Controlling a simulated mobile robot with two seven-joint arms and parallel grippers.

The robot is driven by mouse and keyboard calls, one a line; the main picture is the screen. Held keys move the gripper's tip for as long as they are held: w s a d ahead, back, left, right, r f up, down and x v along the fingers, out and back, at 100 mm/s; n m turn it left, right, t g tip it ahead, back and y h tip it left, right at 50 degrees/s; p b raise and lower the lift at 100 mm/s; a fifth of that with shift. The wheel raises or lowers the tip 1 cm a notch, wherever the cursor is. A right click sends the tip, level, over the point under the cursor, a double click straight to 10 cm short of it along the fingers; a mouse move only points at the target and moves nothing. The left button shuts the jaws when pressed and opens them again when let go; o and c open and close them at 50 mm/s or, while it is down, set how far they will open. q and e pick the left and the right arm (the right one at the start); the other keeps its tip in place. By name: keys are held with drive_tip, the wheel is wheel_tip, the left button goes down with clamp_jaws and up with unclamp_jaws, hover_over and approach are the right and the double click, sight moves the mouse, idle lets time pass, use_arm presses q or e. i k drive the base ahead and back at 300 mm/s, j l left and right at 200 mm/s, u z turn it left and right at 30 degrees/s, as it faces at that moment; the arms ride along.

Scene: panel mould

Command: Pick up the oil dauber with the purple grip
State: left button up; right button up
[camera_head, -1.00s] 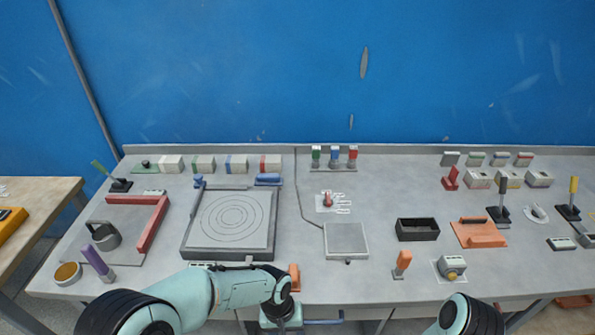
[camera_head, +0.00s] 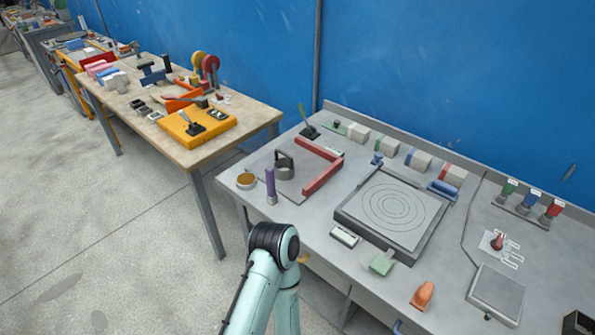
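The oil dauber with the purple grip (camera_head: 270,181) stands upright near the left front edge of the grey bench (camera_head: 375,264). Its lower end is silver-grey. A round tin (camera_head: 246,181) with amber contents is just left of it. My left arm comes up from the bottom, with its dark joint in front of the bench edge below the dauber. The arm bends back down there, and the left gripper does not show. Nothing is holding the dauber.
A grey ring with a handle (camera_head: 285,171) and a red L-shaped bar (camera_head: 323,175) are behind and right of the dauber. A square mould plate (camera_head: 390,213) lies further right. A wooden table (camera_head: 160,84) stands left, across a floor gap.

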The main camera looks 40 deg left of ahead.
sight(271, 195)
drive_tip(key=u, duration=1.65)
